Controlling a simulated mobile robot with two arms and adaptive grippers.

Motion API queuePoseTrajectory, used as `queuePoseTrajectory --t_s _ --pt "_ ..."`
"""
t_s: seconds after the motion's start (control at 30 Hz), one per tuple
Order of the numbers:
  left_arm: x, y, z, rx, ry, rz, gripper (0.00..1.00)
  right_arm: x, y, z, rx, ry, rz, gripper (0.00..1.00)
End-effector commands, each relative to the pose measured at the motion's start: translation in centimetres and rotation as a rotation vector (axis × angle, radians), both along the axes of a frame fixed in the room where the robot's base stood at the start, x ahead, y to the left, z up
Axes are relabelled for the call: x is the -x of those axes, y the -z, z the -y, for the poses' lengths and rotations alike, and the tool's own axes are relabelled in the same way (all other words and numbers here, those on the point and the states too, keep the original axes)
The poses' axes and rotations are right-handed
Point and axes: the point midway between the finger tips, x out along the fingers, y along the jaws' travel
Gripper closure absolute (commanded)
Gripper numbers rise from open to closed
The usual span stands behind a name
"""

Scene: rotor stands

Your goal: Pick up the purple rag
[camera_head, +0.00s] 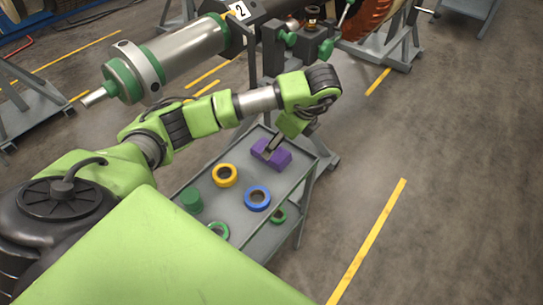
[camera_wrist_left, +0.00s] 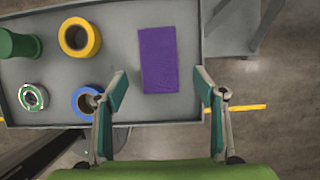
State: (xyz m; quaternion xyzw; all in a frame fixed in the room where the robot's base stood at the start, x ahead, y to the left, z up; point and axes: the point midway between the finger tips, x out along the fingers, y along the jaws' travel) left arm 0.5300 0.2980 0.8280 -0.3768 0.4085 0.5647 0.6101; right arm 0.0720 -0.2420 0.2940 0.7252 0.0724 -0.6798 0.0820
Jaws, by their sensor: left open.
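The purple rag (camera_head: 272,154) lies on the top shelf of a grey cart (camera_head: 232,222) as a flat folded rectangle. In the left wrist view the rag (camera_wrist_left: 158,60) lies above and between my left gripper's fingers. My left gripper (camera_wrist_left: 160,88) is open, with nothing between its fingertips. In the head view my left gripper (camera_head: 271,150) points down over the rag and covers part of it. I cannot tell the height left between the fingers and the rag. My right gripper is in neither view.
The cart also holds a yellow tape roll (camera_head: 225,175), a blue tape roll (camera_head: 257,198), a green cylinder (camera_head: 191,199) and green rolls. A large metal shaft on a stand (camera_head: 190,55) is behind my left arm. The floor to the right is clear.

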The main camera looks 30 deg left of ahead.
Motion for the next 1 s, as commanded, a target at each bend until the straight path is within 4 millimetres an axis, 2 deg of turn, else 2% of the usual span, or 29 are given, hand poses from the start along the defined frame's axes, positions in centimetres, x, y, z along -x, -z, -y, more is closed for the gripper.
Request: queuePoseTrajectory --t_s 0.17,0.3,0.5,0.73,0.77,0.9,1.0 --pt "0.1 1.0 -0.5 -0.001 -0.002 -0.002 0.36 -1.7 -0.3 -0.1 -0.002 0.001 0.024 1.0" --pt "0.2 2.9 -1.4 -0.001 -0.003 -0.005 0.36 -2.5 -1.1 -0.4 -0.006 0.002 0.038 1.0" --pt "0.0 5.0 -2.2 0.0 -0.001 -0.001 0.36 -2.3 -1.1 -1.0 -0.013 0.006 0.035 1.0" --pt "0.0 5.2 -2.2 0.001 0.001 0.002 0.36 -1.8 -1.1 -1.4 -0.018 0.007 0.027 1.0" --pt "0.0 5.2 -2.2 0.001 0.001 0.002 0.41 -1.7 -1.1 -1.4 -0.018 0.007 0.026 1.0" --pt "0.0 5.2 -2.2 0.001 -0.001 0.001 0.77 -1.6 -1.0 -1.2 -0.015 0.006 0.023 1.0" --pt "0.0 5.1 -2.2 0.001 -0.001 0.001 0.77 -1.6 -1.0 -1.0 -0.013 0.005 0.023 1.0"
